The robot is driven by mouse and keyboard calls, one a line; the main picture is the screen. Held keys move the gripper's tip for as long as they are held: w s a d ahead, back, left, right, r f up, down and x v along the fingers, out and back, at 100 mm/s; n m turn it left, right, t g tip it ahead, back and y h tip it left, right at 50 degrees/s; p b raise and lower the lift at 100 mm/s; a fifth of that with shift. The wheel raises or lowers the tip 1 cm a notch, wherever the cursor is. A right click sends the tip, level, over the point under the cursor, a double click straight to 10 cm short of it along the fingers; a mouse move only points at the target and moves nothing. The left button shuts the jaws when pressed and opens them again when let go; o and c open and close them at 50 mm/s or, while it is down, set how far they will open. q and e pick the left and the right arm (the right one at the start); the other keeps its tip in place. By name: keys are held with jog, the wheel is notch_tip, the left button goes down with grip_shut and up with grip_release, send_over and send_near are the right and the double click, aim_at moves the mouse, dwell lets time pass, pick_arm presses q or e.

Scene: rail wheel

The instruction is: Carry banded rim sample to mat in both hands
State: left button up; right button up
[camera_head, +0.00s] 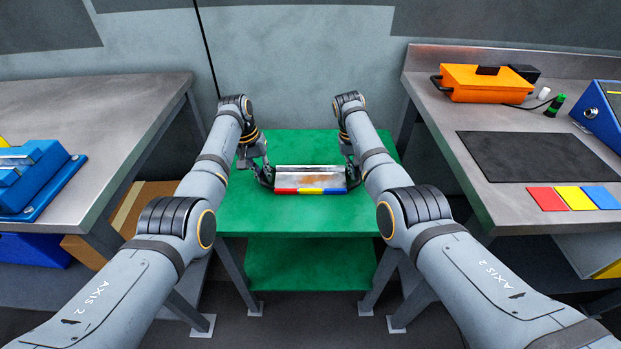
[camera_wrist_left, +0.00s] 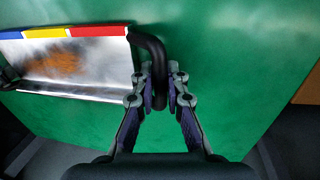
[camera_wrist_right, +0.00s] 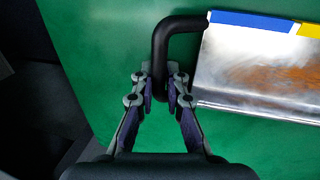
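The banded rim sample (camera_head: 308,177) is a shiny metal piece with a brownish patch, at the green table. Its near edge carries red, yellow and blue bands, left to right in the head view. It has a black handle at each end. My left gripper (camera_wrist_left: 160,80) has its fingers closed around the handle by the red band. My right gripper (camera_wrist_right: 160,80) has its fingers closed around the handle by the blue band. Whether the sample touches the table cannot be told. The dark mat (camera_head: 540,156) lies flat and empty on the right bench.
Red, yellow and blue plates (camera_head: 574,198) lie in front of the mat. An orange case (camera_head: 485,82), a green-and-black cylinder (camera_head: 555,105) and a blue device (camera_head: 604,115) stand behind and beside it. A blue device (camera_head: 35,178) sits on the left bench (camera_head: 110,110).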

pick_arm(q)
grip_shut()
pick_arm(e)
grip_shut()
